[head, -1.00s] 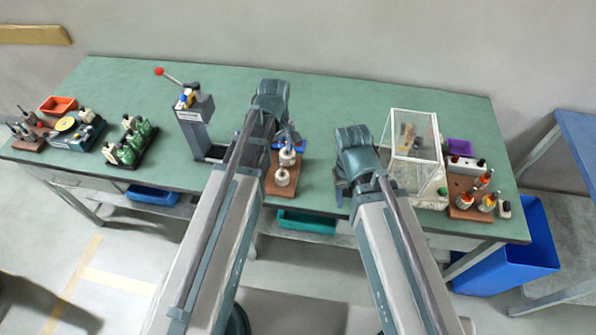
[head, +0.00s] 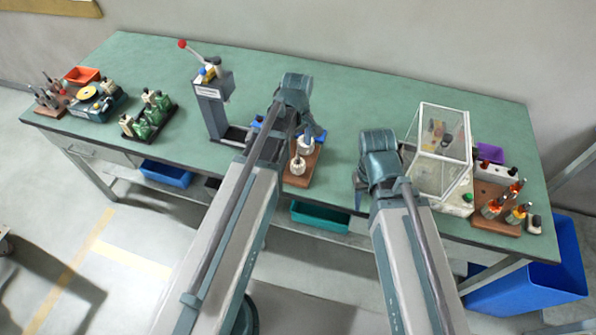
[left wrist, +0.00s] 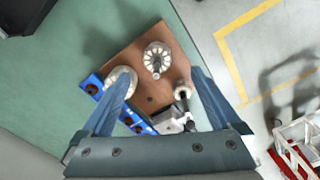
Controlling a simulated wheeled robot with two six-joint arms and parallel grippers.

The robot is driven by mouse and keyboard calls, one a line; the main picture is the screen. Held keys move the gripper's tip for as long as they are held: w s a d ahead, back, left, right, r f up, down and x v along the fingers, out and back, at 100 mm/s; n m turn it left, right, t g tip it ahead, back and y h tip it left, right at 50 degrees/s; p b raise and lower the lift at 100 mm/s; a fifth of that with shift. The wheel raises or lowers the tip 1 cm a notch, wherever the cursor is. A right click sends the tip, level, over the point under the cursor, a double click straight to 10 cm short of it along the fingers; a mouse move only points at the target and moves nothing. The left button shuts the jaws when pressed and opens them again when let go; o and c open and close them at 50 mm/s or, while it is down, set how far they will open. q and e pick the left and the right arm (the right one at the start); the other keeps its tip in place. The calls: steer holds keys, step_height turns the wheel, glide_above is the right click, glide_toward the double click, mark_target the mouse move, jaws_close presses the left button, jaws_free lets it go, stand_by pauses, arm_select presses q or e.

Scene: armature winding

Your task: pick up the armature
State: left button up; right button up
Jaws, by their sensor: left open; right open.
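A wooden board (head: 296,182) on the green bench holds pale slotted armatures on upright shafts. One armature (head: 298,167) stands near the board's front and another (head: 307,146) behind it. In the left wrist view a slotted armature (left wrist: 157,57) stands on the board (left wrist: 133,52) ahead of my fingertips, with a smaller metal part (left wrist: 182,91) beside the right finger. A round pale part (left wrist: 119,78) is partly hidden by the left finger. My left gripper (head: 312,132) is open above the board's back; its spread fingers show in the left wrist view (left wrist: 162,82). My right gripper (head: 362,183) is open, empty, right of the board.
A grey press with a red-knobbed lever (head: 212,100) stands left of the board. A clear-walled box (head: 443,150) stands right of my right gripper. Green coil units (head: 150,115) are farther left; a board with bottles (head: 497,215) is at the right. The back of the bench is clear.

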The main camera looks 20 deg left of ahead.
mark_target(298, 155)
arm_select(q)
steer(key=shift+f+b, duration=0.55)
steer(key=shift+f, duration=0.6)
arm_select(e)
steer(key=shift+f, duration=1.1)
steer(key=shift+f, duration=0.1)
arm_select(q)
steer(key=f+b, duration=0.5)
steer(key=shift+w+f, duration=0.15)
steer(key=shift+w, duration=0.15)
arm_select(e)
step_height(298, 155, down, 5)
arm_select(q)
jaws_close()
